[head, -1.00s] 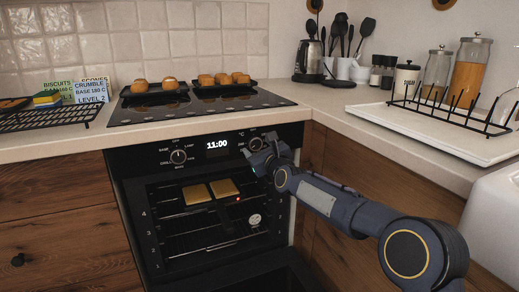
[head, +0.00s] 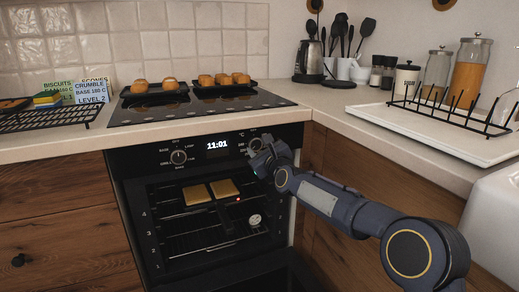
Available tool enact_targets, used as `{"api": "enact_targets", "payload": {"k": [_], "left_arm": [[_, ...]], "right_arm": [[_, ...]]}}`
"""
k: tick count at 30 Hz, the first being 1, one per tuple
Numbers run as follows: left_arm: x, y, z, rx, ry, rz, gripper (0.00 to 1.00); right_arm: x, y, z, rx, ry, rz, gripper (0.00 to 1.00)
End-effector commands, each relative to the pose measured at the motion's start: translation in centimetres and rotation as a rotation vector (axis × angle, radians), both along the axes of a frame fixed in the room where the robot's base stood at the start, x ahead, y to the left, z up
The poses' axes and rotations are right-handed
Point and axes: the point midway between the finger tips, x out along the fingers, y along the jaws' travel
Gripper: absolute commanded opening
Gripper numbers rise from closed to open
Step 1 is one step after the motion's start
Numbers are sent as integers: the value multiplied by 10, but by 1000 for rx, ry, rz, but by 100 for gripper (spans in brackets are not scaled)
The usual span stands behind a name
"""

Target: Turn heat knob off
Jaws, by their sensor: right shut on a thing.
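The oven's control panel carries a left knob (head: 178,157) with printed settings, a clock reading 11:01, and a right heat knob (head: 255,144) with temperature marks. My right gripper (head: 260,153) is at the heat knob, shut on it. Its fingers and wrist cover the knob's lower part and some of the marks. The knob's exact pointer angle is too small to tell. My left gripper is not in view.
Buns on dark trays (head: 224,89) sit on the black hob above. A white drying tray with a rack (head: 450,137) is on the right counter. Recipe cards (head: 91,91) stand at left.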

Motion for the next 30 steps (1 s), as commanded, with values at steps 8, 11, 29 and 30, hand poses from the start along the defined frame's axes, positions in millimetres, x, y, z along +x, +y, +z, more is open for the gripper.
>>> {"api": "enact_targets", "payload": {"k": [8, 11, 29, 30], "left_arm": [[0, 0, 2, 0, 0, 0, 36], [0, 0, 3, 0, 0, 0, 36], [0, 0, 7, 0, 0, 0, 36], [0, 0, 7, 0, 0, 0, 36]], "right_arm": [[0, 0, 0, -222, -91, 0, 16], [0, 0, 0, -309, -126, 0, 16], [0, 0, 0, -838, -345, 1, 16], [0, 0, 1, -874, -360, 1, 16]]}}
